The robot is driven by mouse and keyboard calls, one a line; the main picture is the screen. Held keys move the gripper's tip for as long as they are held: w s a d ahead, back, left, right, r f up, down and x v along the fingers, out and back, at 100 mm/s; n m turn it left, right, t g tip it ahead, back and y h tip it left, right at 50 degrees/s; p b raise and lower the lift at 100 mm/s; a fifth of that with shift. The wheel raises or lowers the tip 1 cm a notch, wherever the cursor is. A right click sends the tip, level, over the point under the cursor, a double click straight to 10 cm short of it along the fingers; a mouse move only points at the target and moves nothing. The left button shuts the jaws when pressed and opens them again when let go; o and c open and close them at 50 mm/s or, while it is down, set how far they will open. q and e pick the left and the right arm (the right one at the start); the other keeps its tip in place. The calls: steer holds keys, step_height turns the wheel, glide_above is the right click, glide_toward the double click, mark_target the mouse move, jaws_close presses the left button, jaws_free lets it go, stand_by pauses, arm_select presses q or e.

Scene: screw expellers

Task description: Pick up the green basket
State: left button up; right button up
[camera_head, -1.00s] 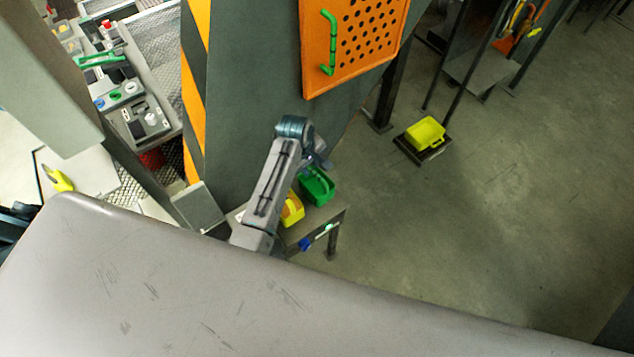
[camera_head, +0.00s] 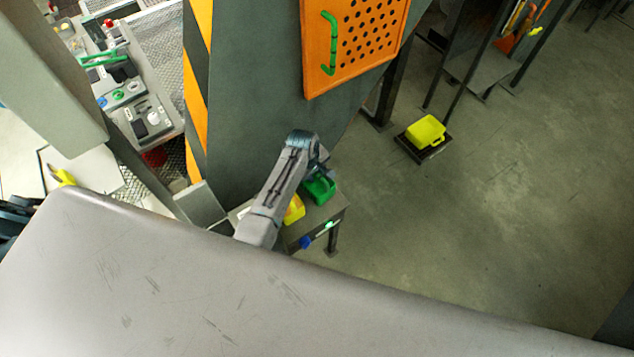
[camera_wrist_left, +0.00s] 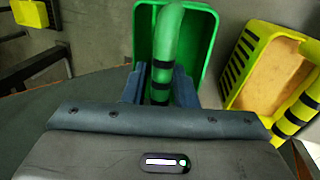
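The fingers lie close on either side of the handle. I cannot tell whether they press on it. My right gripper is not in view.
A yellow basket (camera_head: 294,208) stands close beside the green one, also in the left wrist view (camera_wrist_left: 245,62). The small table (camera_head: 333,211) has a lit green button on its front. Another yellow basket (camera_head: 425,130) sits on a low dark stand. The floor to the right is clear.

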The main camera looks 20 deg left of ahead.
arm_select(q)
jaws_close()
steer(key=shift+r, duration=0.1)
